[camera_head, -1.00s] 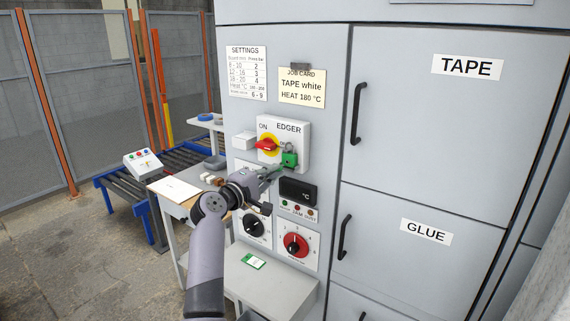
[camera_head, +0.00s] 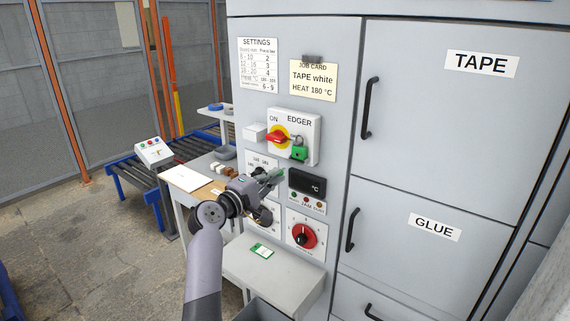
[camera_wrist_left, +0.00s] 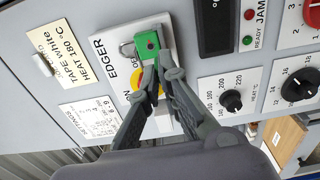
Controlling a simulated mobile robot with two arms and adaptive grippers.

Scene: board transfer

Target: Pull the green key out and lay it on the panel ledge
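The green padlock (camera_head: 299,153) hangs at the red and yellow EDGER switch (camera_head: 279,138); it also shows in the left wrist view (camera_wrist_left: 139,42). My left gripper (camera_head: 279,175) is just below and left of the padlock, apart from it. Its fingers narrow toward nearly closed tips, with a small green piece there that looks like the key, mostly hidden by the fingers. The panel ledge (camera_head: 247,275) is a grey shelf below the dials, with a green and white card (camera_head: 262,251) on it. My right gripper is not in view.
A display (camera_head: 307,183) and the red dial (camera_head: 304,236) sit close to my left gripper on the panel. Black door handles (camera_head: 370,108) stick out at right. A side table (camera_head: 192,178) stands behind the arm. The ledge's right part is clear.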

